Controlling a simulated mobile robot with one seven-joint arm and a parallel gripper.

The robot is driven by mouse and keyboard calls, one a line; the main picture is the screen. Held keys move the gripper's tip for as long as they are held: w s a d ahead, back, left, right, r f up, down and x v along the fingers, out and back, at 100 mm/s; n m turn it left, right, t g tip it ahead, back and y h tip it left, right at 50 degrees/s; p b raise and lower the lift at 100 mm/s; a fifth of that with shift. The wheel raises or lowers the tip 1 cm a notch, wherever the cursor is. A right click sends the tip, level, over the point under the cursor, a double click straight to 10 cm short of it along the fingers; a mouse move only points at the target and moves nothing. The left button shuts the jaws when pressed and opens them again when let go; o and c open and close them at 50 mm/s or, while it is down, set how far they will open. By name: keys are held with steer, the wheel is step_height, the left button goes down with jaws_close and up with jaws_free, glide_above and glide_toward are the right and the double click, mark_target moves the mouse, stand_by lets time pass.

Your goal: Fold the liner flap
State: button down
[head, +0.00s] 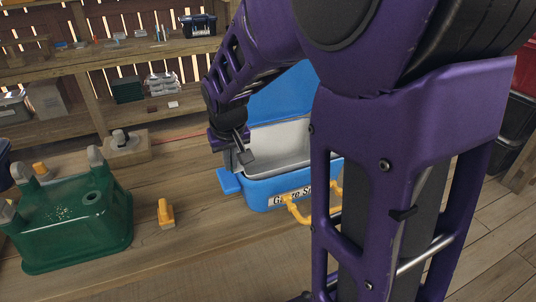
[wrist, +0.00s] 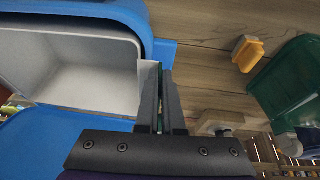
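The blue bin (head: 262,192) stands on the wooden surface with its blue lid (head: 283,97) raised. A pale grey liner (head: 290,140) lines its inside. In the wrist view the bin's rim (wrist: 148,22) and the liner (wrist: 75,70) are at upper left. A narrow pale flap (wrist: 147,72) stands out at the liner's edge, just beside my fingertips. My gripper (head: 243,157) is at the left end of the bin; in the wrist view its two fingers (wrist: 161,75) lie close together, with a thin slit between them. Whether the fingertips touch each other or the flap is not clear.
A green upturned crate (head: 70,225) with grey feet stands at left. A small orange block (head: 166,213) lies between crate and bin. A wooden block with a dark fitting (head: 124,146) is behind. Shelves (head: 60,60) line the back. My arm hides the bin's right side.

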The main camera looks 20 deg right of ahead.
steer(key=shift+a, duration=0.1)
stand_by(0.3)
steer(key=shift+a+f+h, duration=0.1)
steer(key=shift+a+h, duration=0.15)
steer(key=shift+h, duration=0.75)
steer(key=shift+a+f+n+h, duration=0.15)
steer(key=shift+a+n+h, duration=0.15)
steer(key=shift+h, duration=0.6)
steer(key=shift+a+f+h, duration=0.15)
steer(key=shift+a+h, duration=0.05)
steer(key=shift+h, duration=0.6)
